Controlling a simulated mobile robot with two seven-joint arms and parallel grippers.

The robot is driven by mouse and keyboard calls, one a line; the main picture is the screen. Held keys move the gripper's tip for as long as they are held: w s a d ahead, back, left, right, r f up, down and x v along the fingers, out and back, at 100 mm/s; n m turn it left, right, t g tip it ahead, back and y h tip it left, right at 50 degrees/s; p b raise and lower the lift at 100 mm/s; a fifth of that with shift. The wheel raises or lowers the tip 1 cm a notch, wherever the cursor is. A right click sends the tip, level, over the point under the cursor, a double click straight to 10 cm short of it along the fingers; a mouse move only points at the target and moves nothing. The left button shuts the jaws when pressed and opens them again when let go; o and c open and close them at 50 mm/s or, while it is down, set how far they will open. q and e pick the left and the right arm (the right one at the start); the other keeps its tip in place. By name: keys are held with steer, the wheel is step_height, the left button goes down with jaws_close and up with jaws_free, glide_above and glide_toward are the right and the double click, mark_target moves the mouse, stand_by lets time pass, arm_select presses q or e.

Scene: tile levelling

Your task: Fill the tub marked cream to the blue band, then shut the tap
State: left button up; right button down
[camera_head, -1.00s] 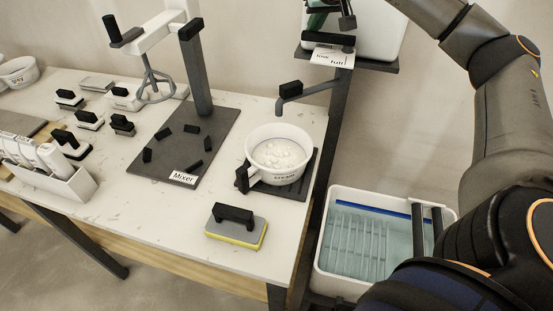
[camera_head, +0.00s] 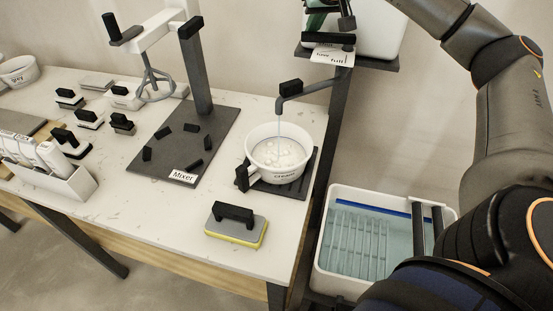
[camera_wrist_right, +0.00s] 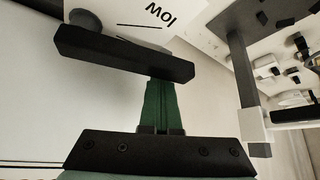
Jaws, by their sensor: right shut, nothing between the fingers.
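The white tub marked cream (camera_head: 262,165) stands on a dark pad, with pale lumps and liquid inside. My right gripper (camera_head: 316,20) is at the top by the white tank. In the right wrist view its green fingers (camera_wrist_right: 162,103) are shut together, empty, with their tips at a black bar (camera_wrist_right: 125,54) below a card reading "low". The same bar shows in the head view (camera_head: 328,38). My left gripper is not in view.
A mixer on a dark plate (camera_head: 150,166) stands left of the tub. A yellow and grey sponge block (camera_head: 236,228) lies in front. A white bin of water (camera_head: 335,275) with a rack stands right of the table. Several black-handled blocks lie at left.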

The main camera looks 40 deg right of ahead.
steer(key=shift+s+a+f, duration=0.4)
steer(key=shift+s+a, duration=0.15)
steer(key=shift+s, duration=0.05)
stand_by(0.4)
steer(key=shift+r, duration=0.1)
steer(key=r+p, duration=0.5)
steer(key=shift+w+d+r, duration=0.15)
steer(key=shift+w+d, duration=0.1)
steer(key=shift+w, duration=0.1)
steer(key=shift+s+a, duration=0.3)
steer(key=shift+s, duration=0.2)
steer(key=shift+s+a+b, duration=0.15)
steer(key=shift+s+a, duration=0.25)
steer(key=shift+s, duration=0.3)
steer(key=shift+s+a+b, duration=0.15)
steer(key=shift+s+a, duration=0.3)
steer(key=shift+s, duration=0.25)
steer(key=shift+s+a+b, duration=0.15)
steer(key=shift+s+a, duration=0.25)
steer(key=shift+s, duration=0.3)
